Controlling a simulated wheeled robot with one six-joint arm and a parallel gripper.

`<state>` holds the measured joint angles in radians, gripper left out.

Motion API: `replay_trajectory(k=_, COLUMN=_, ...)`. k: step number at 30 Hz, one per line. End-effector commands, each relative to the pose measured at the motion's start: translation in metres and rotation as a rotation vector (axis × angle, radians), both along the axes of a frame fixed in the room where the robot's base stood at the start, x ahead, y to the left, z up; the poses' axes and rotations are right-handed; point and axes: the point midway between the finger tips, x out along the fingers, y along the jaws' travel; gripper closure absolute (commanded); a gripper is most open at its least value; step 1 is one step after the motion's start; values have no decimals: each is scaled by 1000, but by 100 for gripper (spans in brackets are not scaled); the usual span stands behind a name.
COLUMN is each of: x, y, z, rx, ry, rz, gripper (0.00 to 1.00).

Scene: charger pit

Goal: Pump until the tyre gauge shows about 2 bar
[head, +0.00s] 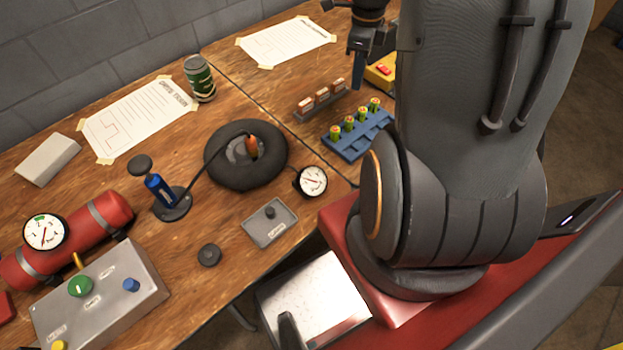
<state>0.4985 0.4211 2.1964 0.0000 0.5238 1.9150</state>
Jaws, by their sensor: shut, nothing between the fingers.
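A small hand pump (158,192) with a blue barrel and a dark round top stands upright on a dark base on the wooden bench. Its top sits a little above the blue barrel. A thin hose runs from it to a black tyre (222,174) lying flat, with an orange part in its middle. A round white tyre gauge (313,181) lies at the tyre's right; its needle is too small to read. My gripper (358,80) is shut and empty, above the bench at the top right, well apart from the pump.
A red tank (88,232) with its own gauge (45,232) and a grey control box (105,298) stand at the left. A green can (199,78) stands behind the tyre. A blue battery rack (355,138), a grey tray (270,223) and a black knob (209,255) are nearby.

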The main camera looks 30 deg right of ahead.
Motion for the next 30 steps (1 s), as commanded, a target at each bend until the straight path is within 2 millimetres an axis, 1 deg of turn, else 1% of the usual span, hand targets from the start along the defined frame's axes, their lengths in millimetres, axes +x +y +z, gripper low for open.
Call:
replay_trajectory(k=16, x=0, y=0, z=-14, rx=0, ry=0, rz=0, gripper=100)
replay_trajectory(k=26, x=0, y=0, z=-13, rx=0, ry=0, rz=0, gripper=100)
replay_trajectory(k=30, x=0, y=0, z=-5, rx=0, ry=0, rz=0, gripper=100)
